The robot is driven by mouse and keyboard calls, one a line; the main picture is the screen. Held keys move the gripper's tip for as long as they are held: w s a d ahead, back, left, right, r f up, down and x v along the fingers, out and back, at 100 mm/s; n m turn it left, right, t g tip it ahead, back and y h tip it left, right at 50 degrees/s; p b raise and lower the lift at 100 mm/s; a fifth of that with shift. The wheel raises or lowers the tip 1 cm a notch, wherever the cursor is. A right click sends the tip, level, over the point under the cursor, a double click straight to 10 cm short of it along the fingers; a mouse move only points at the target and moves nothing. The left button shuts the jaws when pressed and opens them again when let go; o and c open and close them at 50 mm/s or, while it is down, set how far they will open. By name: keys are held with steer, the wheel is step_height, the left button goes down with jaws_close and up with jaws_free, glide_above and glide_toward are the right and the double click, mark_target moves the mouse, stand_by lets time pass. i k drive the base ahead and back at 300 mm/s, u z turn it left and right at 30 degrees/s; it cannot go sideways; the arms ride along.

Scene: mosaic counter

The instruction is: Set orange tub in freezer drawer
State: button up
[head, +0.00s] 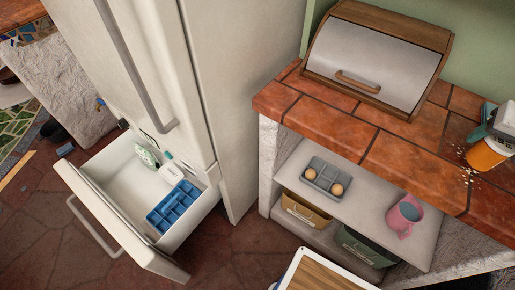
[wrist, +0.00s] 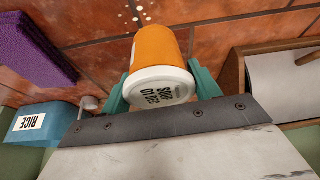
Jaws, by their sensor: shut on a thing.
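The orange tub (head: 485,153) is at the far right of the head view, over the tiled counter; whether it touches the tiles is unclear. In the wrist view the tub (wrist: 160,48) shows its white lid with dark lettering towards the camera. My gripper (wrist: 160,88) has its teal fingers shut on either side of the tub; the gripper (head: 492,130) also shows at the right edge of the head view. The freezer drawer (head: 108,215) is pulled open at the lower left, below the white fridge. A blue compartment tray (head: 173,207) and several small white items lie along its right side.
The drawer's left part is bare. A bread box (head: 376,65) stands at the counter's back. The shelf below holds a grey tray (head: 326,178) with two eggs and a pink jug (head: 403,216). Pale crumbs (head: 467,174) lie near the tub. A wooden-topped surface (head: 322,275) is at the bottom.

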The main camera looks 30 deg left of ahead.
mark_target(137, 198)
steer(key=u, duration=2.5)
steer(key=i, duration=0.9)
steer(key=u, duration=0.35)
